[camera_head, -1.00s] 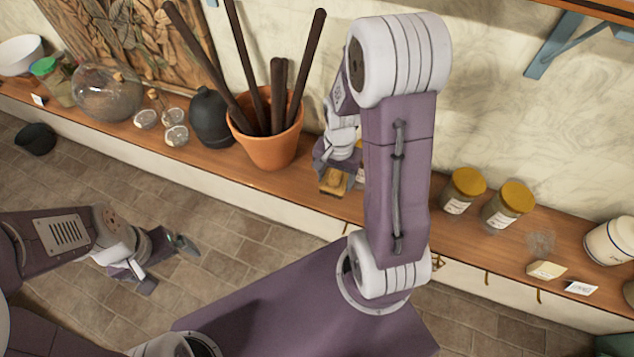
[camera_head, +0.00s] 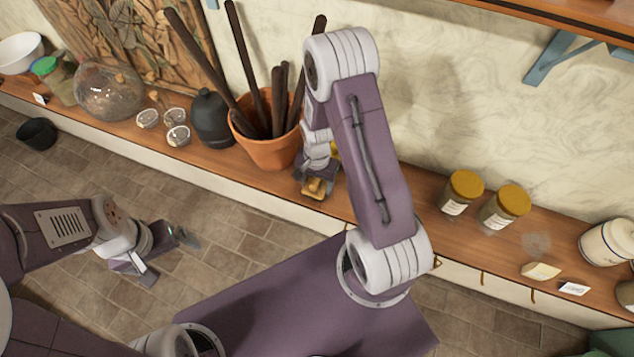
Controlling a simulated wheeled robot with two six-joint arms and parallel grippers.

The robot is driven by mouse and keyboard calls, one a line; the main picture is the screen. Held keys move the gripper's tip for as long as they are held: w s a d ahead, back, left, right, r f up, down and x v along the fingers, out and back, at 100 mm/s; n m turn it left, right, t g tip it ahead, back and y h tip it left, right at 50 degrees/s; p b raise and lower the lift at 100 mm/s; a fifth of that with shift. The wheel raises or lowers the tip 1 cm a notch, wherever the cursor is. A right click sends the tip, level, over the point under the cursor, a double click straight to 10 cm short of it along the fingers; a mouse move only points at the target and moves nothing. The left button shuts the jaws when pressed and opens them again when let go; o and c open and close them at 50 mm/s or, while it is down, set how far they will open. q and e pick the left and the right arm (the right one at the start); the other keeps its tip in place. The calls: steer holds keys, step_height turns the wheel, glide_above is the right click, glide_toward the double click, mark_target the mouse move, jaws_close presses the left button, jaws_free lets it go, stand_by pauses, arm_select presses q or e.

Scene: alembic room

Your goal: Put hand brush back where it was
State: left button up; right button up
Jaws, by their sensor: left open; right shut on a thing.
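My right gripper (camera_head: 314,180) is shut on a small yellow-brown object at the front edge of the shelf, just right of the terracotta pot. This object is probably the hand brush (camera_head: 317,187); only part of it shows, and its bristles cannot be made out. I cannot tell whether it touches the shelf. My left gripper (camera_head: 168,256) is open and empty, low over the tiled floor at the left.
The wooden shelf (camera_head: 415,185) carries the terracotta pot (camera_head: 268,153) with dark rods, a black bottle (camera_head: 211,118), a glass flask (camera_head: 108,92), and two yellow-lidded jars (camera_head: 462,192) at right. Bare shelf lies between the jars and a pale block (camera_head: 541,271).

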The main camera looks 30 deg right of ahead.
steer(key=o, duration=1.1)
steer(key=shift+s, duration=0.15)
steer(key=shift+o, duration=1)
steer(key=shift+s, duration=0.1)
